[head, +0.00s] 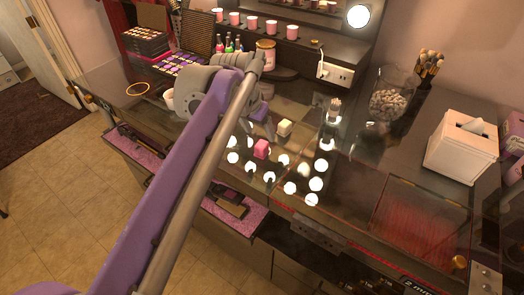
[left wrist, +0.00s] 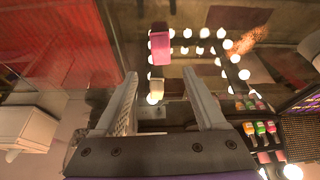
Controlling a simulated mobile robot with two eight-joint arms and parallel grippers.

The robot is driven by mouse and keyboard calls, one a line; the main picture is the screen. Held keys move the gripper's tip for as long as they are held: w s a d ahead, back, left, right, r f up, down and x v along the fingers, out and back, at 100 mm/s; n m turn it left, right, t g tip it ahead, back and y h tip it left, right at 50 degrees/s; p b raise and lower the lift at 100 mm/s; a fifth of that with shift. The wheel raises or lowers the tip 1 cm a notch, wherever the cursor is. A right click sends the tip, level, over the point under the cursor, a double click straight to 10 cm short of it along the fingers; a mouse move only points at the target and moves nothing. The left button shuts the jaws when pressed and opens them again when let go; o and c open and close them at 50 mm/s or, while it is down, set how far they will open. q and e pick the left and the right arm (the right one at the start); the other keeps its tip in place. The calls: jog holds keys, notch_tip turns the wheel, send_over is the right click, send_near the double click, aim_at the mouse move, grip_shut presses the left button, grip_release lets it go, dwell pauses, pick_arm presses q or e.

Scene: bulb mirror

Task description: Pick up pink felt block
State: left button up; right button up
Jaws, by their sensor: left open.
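The pink felt block (head: 261,149) sits on the dark glass tabletop (head: 345,185), among round reflections of bulbs. In the left wrist view the pink block (left wrist: 160,48) lies beyond my open fingertips, roughly in line with the gap between them. My left gripper (head: 262,122) is above the tabletop, just behind the block in the head view, open and empty; its two spread fingers also show in the left wrist view (left wrist: 160,74). A small cream block (head: 285,128) sits behind and right of the pink one; it shows between the fingers in the wrist view (left wrist: 157,85). My right gripper is not in view.
A glass vase of pebbles (head: 392,93) and a white tissue box (head: 461,147) stand to the right. Small bottles (head: 231,46), a palette (head: 180,62) and a lidded jar (head: 265,53) stand behind. The glass right of the pink block is mostly clear.

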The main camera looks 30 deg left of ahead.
aim_at(262, 143)
pick_arm(q)
jog(key=shift+x, duration=1.25)
jog(key=shift+f, duration=0.45)
jog(key=x, duration=0.4)
jog(key=shift+a+f+b, duration=0.15)
jog(key=shift+f+b, duration=0.15)
jog(key=shift+b, duration=0.05)
grip_shut()
